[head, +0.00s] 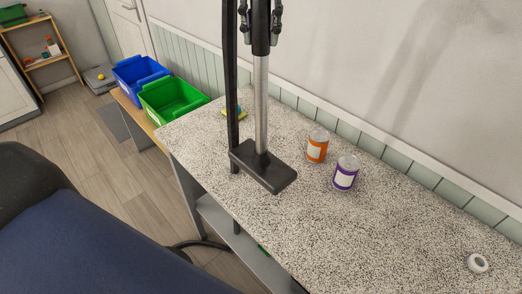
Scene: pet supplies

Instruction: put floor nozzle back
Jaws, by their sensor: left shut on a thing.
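The floor nozzle (262,105) has a grey tube with a black upper end and a flat black foot (264,168). My left gripper (260,14) is at the top edge of the head view, shut on the black upper end. The nozzle hangs nearly upright, foot down, in front of the speckled counter (330,235). I cannot tell how far the foot is from the counter. A dark upright post (231,75) stands just left of the tube; the foot hides part of it. My right gripper is not in view.
An orange can (317,146) and a purple can (345,173) stand right of the foot. A yellow-and-green item (238,112) lies behind the tube. A white ring (478,263) lies at far right. Green (172,98) and blue (139,74) bins stand left. The right counter is mostly clear.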

